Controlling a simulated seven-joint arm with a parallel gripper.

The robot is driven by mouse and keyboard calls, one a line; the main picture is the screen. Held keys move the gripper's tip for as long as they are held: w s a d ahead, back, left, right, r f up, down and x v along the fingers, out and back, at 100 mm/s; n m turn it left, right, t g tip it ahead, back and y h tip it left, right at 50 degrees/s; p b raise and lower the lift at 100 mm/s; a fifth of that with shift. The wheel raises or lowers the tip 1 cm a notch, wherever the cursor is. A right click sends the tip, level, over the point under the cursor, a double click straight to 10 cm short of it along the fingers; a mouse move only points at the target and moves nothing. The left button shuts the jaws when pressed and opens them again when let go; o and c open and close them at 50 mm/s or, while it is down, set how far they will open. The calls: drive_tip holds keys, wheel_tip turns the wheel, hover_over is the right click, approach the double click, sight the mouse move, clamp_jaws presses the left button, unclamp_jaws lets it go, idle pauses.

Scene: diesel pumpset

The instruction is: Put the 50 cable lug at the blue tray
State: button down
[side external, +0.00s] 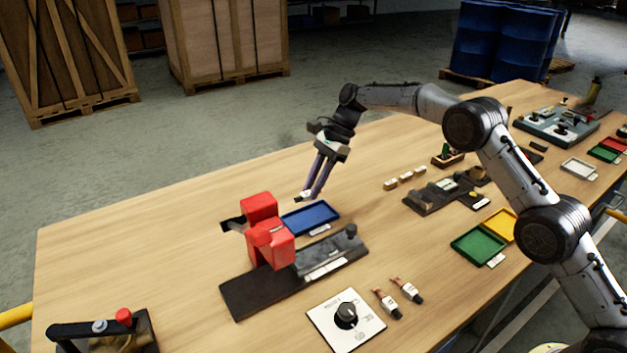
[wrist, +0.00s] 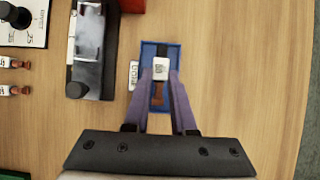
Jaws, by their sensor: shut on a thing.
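The cable lug (wrist: 160,66) shows in the wrist view with a white label, a black end and a copper-brown end; the label's digits are too small to read surely. My gripper (wrist: 160,77) is shut on it, with the purple fingers either side. The blue tray (wrist: 174,52) lies behind and below the lug in this view. In the side external view, my gripper (side external: 307,194) points down over the far edge of the blue tray (side external: 318,218), with the pale lug label (side external: 304,195) at its fingertips. The gap between lug and tray is hard to judge.
A red block device (side external: 268,240) on a dark base stands close beside the blue tray. Two more lugs (side external: 388,303) lie near a white dial plate (side external: 346,318). Green (side external: 475,245) and yellow (side external: 500,225) trays stand to the right.

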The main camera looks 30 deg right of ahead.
sight(307, 219)
drive_tip(key=shift+f, duration=2.95)
drive_tip(key=shift+f, duration=0.35)
drive_tip(key=c, duration=0.7)
unclamp_jaws()
drive_tip(key=shift+o, duration=0.2)
drive_tip(key=shift+r, duration=3.5)
